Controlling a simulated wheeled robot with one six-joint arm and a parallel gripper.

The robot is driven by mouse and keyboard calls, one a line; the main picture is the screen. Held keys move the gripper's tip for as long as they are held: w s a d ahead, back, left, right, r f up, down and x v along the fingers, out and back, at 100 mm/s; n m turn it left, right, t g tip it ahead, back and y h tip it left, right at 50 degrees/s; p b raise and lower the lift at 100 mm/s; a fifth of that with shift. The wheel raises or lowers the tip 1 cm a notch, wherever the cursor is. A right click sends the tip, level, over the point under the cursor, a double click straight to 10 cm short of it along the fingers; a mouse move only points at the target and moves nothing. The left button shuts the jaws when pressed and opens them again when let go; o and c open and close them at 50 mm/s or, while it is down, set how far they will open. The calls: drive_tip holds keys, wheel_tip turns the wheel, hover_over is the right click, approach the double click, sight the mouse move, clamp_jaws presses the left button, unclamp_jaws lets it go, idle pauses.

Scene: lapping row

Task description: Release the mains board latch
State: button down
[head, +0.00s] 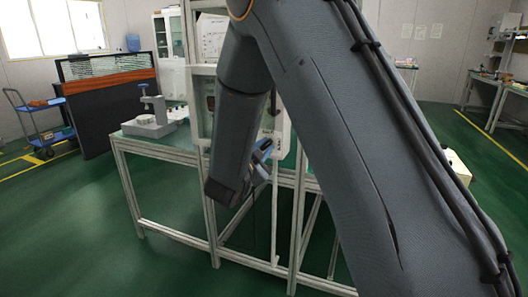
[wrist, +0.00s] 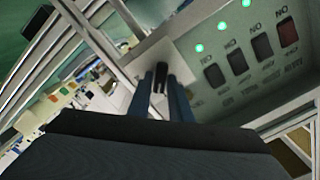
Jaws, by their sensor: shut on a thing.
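The mains board (head: 283,132) is a pale box on the aluminium frame, mostly hidden behind my arm in the head view. In the wrist view the board (wrist: 262,98) is tilted and close, with a row of dark switches and lit green lamps. The latch (wrist: 160,72) is a small black piece at the board's left edge. My gripper (wrist: 161,88) has its two blue fingers shut on the latch, one on each side. In the head view my gripper (head: 263,148) is at the board's lower part, and the latch is hidden there.
A green-topped bench (head: 165,143) with a grey machine (head: 150,122) stands left of the board. A blue trolley (head: 42,118) and a dark orange-topped partition (head: 108,95) are farther left. Frame posts stand below the board. Green floor is clear at the front left.

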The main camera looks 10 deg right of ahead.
drive_tip(key=m+b, duration=0.3)
drive_tip(key=m, duration=0.1)
drive_tip(key=shift+f+m, duration=0.15)
drive_tip(key=shift+m, duration=0.25)
drive_tip(key=shift+d+m+b, duration=0.1)
drive_tip(key=shift+m+b, duration=1.95)
drive_tip(key=shift+m, duration=0.15)
drive_tip(key=c, duration=1.7)
unclamp_jaws()
drive_tip(key=shift+s, duration=0.1)
drive_tip(key=v, duration=0.7)
drive_tip(key=shift+s+a, duration=0.25)
drive_tip(key=shift+s, duration=0.05)
